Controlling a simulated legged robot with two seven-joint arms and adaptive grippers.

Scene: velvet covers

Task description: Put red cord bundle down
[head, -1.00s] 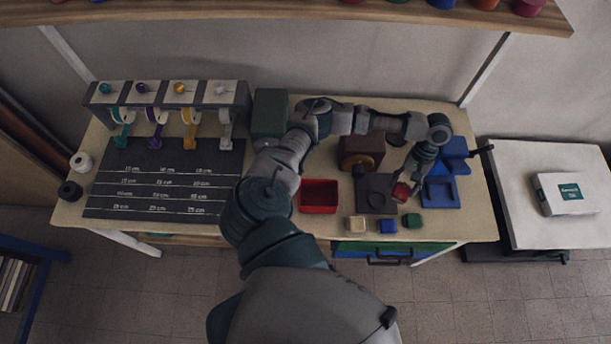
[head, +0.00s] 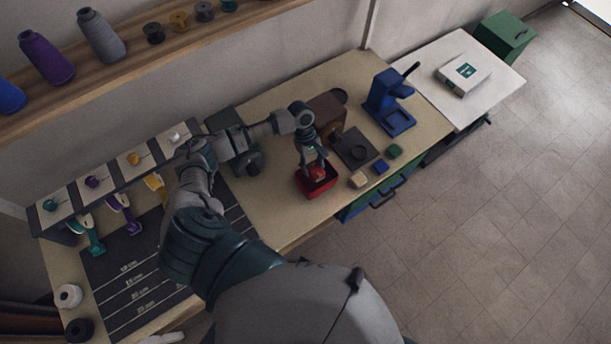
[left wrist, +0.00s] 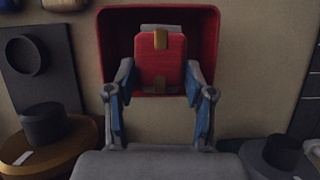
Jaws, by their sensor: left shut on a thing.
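The red cord bundle (head: 318,173) is held in my left gripper (head: 314,168) at the small red open tray (head: 329,183). In the left wrist view the bundle (left wrist: 160,75) is a red block with a tan band, between the two fingers (left wrist: 160,100). The tray's red rim (left wrist: 211,30) surrounds its upper part in that view. I cannot tell whether the bundle touches the tray floor. My right gripper is not in view.
Behind are a dark plate (head: 352,146) and a blue press (head: 391,103). A dark cutting mat (head: 125,262) lies left. Bare tabletop (head: 262,200) lies between mat and tray.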

